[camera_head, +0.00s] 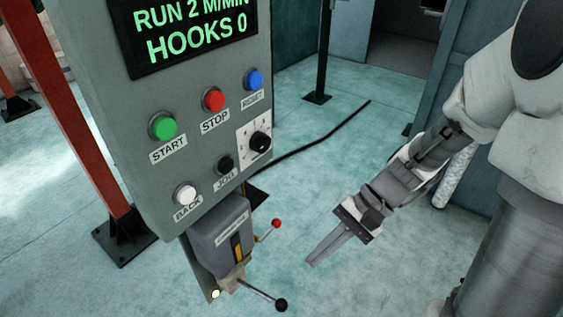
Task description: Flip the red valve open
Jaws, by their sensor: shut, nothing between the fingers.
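A short lever with a red ball knob (276,223) sticks out to the right from the grey box (219,238) under the control panel. It is the only red-tipped lever I see, and its pivot is partly hidden by the box. I cannot tell from this view whether it stands open or closed. My gripper (311,262) is shut and empty, pointing down and left. In the picture it is to the right of and below the red knob, touching nothing.
A longer lever with a black knob (281,305) reaches out below the red one. The control panel (200,70) with several buttons stands above. A red post (75,130) is at left, a black cable (320,138) on the floor behind. Floor between panel and arm looks clear.

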